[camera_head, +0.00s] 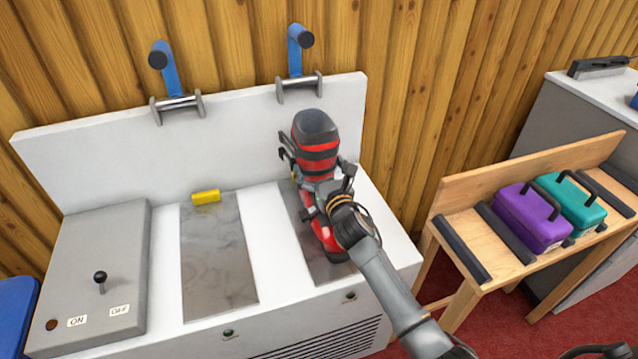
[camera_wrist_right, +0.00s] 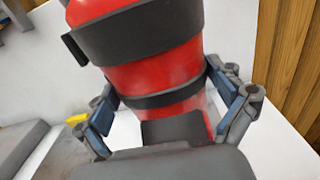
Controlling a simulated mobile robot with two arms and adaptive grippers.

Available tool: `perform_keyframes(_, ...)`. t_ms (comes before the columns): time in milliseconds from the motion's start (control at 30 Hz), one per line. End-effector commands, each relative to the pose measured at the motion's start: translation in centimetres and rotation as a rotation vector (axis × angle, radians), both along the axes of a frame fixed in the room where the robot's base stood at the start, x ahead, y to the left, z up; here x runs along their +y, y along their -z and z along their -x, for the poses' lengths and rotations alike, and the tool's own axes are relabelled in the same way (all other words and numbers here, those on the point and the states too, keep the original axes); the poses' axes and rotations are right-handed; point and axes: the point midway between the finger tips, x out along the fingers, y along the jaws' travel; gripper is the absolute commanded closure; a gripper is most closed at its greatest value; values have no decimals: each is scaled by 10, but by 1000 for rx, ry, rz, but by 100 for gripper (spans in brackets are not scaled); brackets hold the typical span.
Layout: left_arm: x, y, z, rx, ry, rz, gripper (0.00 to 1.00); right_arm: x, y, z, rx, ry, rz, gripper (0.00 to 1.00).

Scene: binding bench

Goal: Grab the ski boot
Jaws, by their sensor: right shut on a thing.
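A red ski boot with a dark cuff and dark straps (camera_head: 316,146) stands upright on the right grey plate of the white bench. My right gripper (camera_head: 322,190) is shut on the boot, with its wrist and arm covering part of the boot's lower half in the head view. In the right wrist view the boot (camera_wrist_right: 150,70) fills the middle, and the two fingers of my right gripper (camera_wrist_right: 168,115) press on either side of it. My left gripper is not in view.
The white bench (camera_head: 165,260) carries a yellow block (camera_head: 206,197) and a grey switch box (camera_head: 98,250) with a black lever. Blue-handled clamps (camera_head: 170,75) are on the back panel. A wooden stand (camera_head: 455,235) holds a purple case (camera_head: 530,218) and a teal case (camera_head: 572,200).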

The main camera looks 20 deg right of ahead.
Motion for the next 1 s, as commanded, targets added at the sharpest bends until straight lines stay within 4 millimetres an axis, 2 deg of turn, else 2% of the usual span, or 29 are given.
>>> perform_keyframes(33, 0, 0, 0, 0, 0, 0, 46, 0, -6, -1, -11, -2, 0, 69)
perform_keyframes(367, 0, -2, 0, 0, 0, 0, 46, 0, -10, -1, -11, -2, 0, 69)
perform_keyframes(633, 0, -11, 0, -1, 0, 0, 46, 0, -39, -1, -13, -3, 3, 69)
perform_keyframes(767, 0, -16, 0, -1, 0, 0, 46, 5, -56, 14, -13, -4, 3, 69)
perform_keyframes(1000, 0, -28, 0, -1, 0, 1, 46, 17, -103, 53, -13, -5, 2, 69)
